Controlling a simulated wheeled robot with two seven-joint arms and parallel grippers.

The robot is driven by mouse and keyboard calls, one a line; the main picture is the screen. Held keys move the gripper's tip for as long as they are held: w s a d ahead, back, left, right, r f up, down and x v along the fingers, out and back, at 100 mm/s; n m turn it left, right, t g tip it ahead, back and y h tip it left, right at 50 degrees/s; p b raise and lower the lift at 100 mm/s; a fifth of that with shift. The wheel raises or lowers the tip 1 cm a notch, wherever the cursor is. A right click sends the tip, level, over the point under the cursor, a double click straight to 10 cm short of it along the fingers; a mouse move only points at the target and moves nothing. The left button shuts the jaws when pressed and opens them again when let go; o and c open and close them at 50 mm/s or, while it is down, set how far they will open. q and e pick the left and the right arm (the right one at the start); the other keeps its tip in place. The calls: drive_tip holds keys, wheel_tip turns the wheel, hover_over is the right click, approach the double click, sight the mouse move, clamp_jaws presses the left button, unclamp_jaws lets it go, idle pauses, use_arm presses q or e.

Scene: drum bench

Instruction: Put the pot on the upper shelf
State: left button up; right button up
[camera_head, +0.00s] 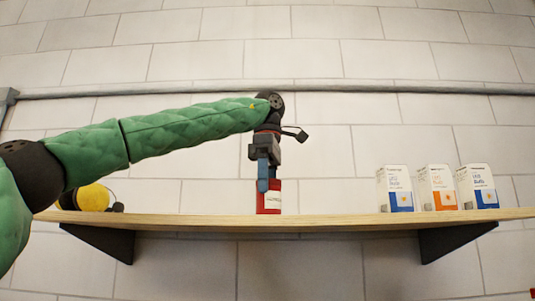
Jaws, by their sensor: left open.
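A red pot (269,205) with a pale label stands upright on the wooden shelf (330,219), near its middle. My left arm reaches in from the left above the shelf, and its wrist bends down over the pot. My left gripper (264,185) points downward, with a blue finger in front of the pot's upper part. The jaws are open around or just beside the pot; I cannot tell whether a finger touches it. The gripper hides the pot's top. My right gripper is out of view.
Three small boxes, one with orange (437,190) between two with blue, stand at the shelf's right. A yellow and black round object (93,197) sits at the left, partly behind my arm. A pipe (400,89) runs along the wall. The shelf between pot and boxes is clear.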

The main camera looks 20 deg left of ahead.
use_arm(q)
drive_tip(key=shift+r, duration=4.3)
